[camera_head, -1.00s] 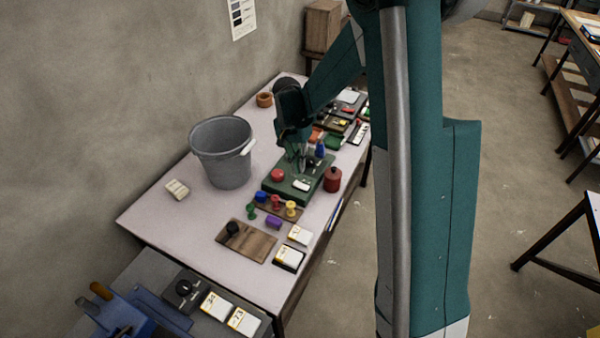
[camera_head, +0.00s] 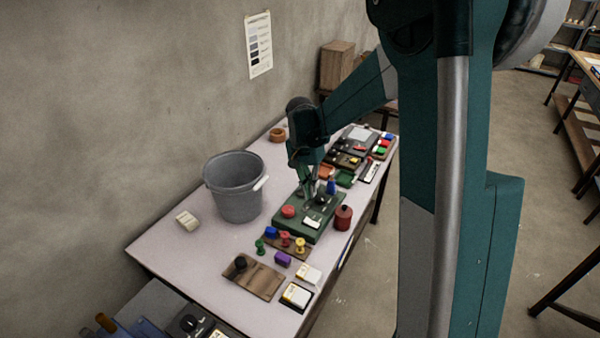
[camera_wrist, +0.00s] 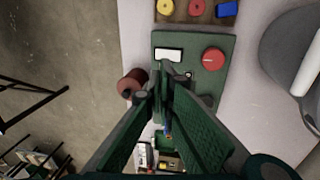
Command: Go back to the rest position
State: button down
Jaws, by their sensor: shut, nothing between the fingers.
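My gripper (camera_head: 308,192) is above the green box (camera_head: 309,236) with a red round button and a white label on its top. In the wrist view the green fingers (camera_wrist: 162,76) come together at their tips over the same green box (camera_wrist: 226,88), with nothing between them. The red button (camera_wrist: 213,59) and white label (camera_wrist: 169,54) lie just beyond the tips. I cannot tell the exact gap between the tips and the box.
A grey bucket (camera_head: 234,186) stands left of the box. A dark red canister (camera_head: 343,217) stands close on its right. Pegs and blocks on a board (camera_head: 286,243) lie in front. Trays of small parts (camera_head: 362,146) are behind. Bare tabletop (camera_head: 185,258) is at the front left.

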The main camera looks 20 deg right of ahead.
jog(key=s+a+r+n+t, duration=0.2)
jog(key=s+r+n+t, duration=0.15)
jog(key=s+r, duration=0.95)
jog(key=s+r+n+t, duration=0.1)
jog(key=s+n+t, duration=0.1)
jog(key=s, duration=0.6)
jog(key=s+a+r+n+t+y, duration=0.1)
jog(key=s+r+n+t, duration=0.1)
jog(key=s, duration=0.7)
jog(key=shift+s+a+r+n+t, duration=0.3)
jog(key=shift+n+t, duration=0.15)
jog(key=shift+n, duration=0.3)
